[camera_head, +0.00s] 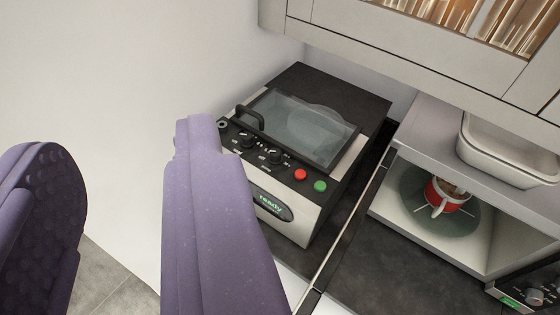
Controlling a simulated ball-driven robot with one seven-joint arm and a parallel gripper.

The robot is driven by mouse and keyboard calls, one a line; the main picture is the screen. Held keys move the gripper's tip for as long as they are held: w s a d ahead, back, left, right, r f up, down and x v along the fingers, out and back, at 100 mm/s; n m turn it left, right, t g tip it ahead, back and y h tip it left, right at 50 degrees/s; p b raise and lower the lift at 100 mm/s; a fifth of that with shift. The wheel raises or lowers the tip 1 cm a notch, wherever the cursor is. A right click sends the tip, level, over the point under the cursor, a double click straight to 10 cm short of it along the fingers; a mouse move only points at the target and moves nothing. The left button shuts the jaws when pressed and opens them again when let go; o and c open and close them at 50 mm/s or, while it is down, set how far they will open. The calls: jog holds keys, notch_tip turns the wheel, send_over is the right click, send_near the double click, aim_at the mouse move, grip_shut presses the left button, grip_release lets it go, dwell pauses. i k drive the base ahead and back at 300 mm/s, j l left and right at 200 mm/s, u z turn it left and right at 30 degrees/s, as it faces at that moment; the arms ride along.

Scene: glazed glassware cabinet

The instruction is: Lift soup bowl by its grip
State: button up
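A small red bowl (436,193) sits at the right, inside an open-fronted white compartment, and looks like the soup bowl. It stands on a round greenish glass plate (409,190). A pale grip (436,211) shows on the bowl's near side. Something brownish shows at the bowl's top, too small to name. My gripper (118,140) has two purple fingers, one at the left edge and one left of centre. They are wide apart with nothing between them. My gripper is well to the left of the bowl and nearer the camera.
A box-shaped appliance (325,215) with a glass lid, knobs and a "ready" display stands between my gripper and the compartment (480,236). A white tray (508,160) sits on the compartment's top. A glazed cabinet (420,45) with glassware hangs above. The dark counter (385,275) before the bowl is clear.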

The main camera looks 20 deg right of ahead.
aim_at(439, 194)
jog(key=j+z, duration=0.15)
jog(key=z, duration=1)
jog(key=j+z, duration=1)
jog(key=j, duration=0.2)
jog(key=k+j, duration=0.1)
jog(key=j, duration=0.25)
jog(key=k+j, duration=0.1)
jog(key=j, duration=0.2)
jog(key=k+j+z, duration=0.1)
jog(key=j, duration=0.25)
